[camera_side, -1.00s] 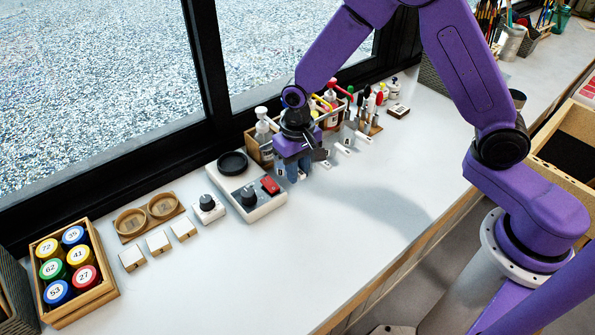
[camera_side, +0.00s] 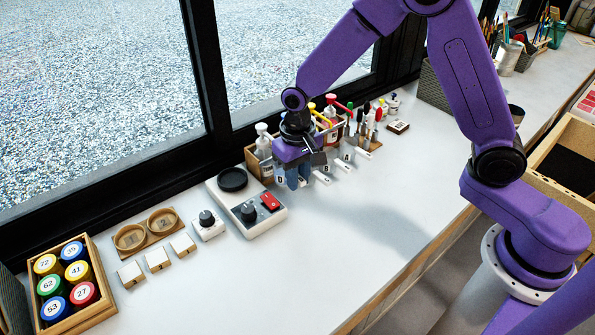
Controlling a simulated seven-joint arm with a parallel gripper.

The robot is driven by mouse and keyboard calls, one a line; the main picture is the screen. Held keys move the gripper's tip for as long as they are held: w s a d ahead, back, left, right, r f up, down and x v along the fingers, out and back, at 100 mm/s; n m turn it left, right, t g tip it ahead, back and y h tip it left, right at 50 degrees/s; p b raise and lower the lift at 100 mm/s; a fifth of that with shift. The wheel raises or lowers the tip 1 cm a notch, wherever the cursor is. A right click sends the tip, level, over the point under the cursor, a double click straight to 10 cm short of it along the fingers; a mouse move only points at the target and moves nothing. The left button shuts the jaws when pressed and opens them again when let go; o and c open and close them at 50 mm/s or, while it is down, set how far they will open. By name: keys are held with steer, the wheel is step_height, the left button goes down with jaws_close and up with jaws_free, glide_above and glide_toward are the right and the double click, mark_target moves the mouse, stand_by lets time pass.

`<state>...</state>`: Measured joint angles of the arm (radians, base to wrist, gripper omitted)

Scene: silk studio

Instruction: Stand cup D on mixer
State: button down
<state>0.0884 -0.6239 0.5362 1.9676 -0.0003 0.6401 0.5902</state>
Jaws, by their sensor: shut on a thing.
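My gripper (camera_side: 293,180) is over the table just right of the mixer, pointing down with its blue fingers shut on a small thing. The fingers mostly hide that thing, and its letter cannot be read surely. A small white labelled tab (camera_side: 280,178) shows beside the fingers. The mixer (camera_side: 262,228) is a white box with a round black pad (camera_side: 232,180) at its back, a black knob and a red switch. The pad looks empty. I cannot pick out cup D with certainty.
A wooden caddy with pump bottles (camera_side: 263,142) stands close behind my gripper. White labelled handles (camera_side: 341,166) lie to its right. A knob box (camera_side: 207,225), a wooden two-ring holder (camera_side: 147,232) and a crate of numbered jars (camera_side: 91,313) are left. The front table is clear.

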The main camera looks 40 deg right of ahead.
step_height(320, 180, down, 3)
steer(key=shift+r, duration=1.45)
steer(key=w+a+r+n, duration=0.1)
steer(key=w+a+r, duration=0.3)
steer(key=a, duration=0.6)
steer(key=w, duration=0.2)
steer(key=w+f, duration=0.1)
steer(key=w, duration=0.1)
steer(key=shift+d, duration=0.4)
steer(key=shift+f, duration=1.2)
steer(key=shift+f, duration=0.35)
